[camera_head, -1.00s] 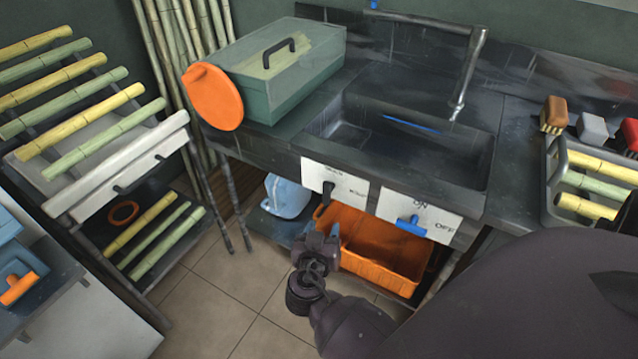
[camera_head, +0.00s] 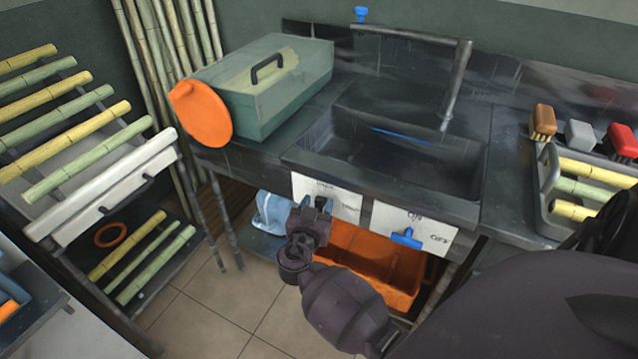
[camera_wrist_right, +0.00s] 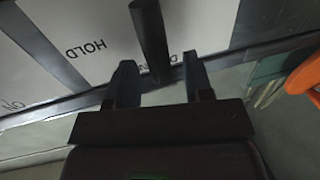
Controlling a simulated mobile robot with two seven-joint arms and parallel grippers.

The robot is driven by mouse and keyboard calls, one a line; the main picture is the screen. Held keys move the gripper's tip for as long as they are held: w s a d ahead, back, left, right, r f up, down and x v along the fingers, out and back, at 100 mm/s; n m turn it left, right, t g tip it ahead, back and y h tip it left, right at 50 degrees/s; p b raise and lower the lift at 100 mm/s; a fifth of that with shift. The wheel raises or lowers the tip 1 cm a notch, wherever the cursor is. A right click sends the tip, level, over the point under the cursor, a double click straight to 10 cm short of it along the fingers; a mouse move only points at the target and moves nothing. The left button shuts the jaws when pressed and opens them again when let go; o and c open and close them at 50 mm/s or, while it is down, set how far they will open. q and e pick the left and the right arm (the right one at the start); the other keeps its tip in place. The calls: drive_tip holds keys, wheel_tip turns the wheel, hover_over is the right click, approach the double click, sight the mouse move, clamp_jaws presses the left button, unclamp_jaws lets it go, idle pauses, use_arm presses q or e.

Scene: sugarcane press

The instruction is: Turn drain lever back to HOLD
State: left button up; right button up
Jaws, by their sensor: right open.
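The drain lever is a dark rod (camera_wrist_right: 150,40) in the right wrist view. It crosses a second word on the white label plate, partly hidden and starting with D; the word HOLD (camera_wrist_right: 86,49) is to its left. In the head view the plate (camera_head: 347,200) is on the sink front, and my gripper mostly hides the lever. My right gripper (camera_head: 318,205) is at this plate. In the wrist view its jaws (camera_wrist_right: 158,75) are open, with the lever's lower end between or just beyond the fingertips; contact is unclear. My left gripper is out of view.
A second plate with a blue lever (camera_head: 406,238) is just right of the drain plate. An orange crate (camera_head: 370,258) is below the sink (camera_head: 400,150). A green box (camera_head: 265,85) and orange disc (camera_head: 200,113) are on the counter's left. Cane racks (camera_head: 85,170) stand at left.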

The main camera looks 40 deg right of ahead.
drive_tip(key=shift+w+d, duration=0.4)
drive_tip(key=shift+d, duration=0.2)
drive_tip(key=shift+c, duration=0.2)
clamp_jaws()
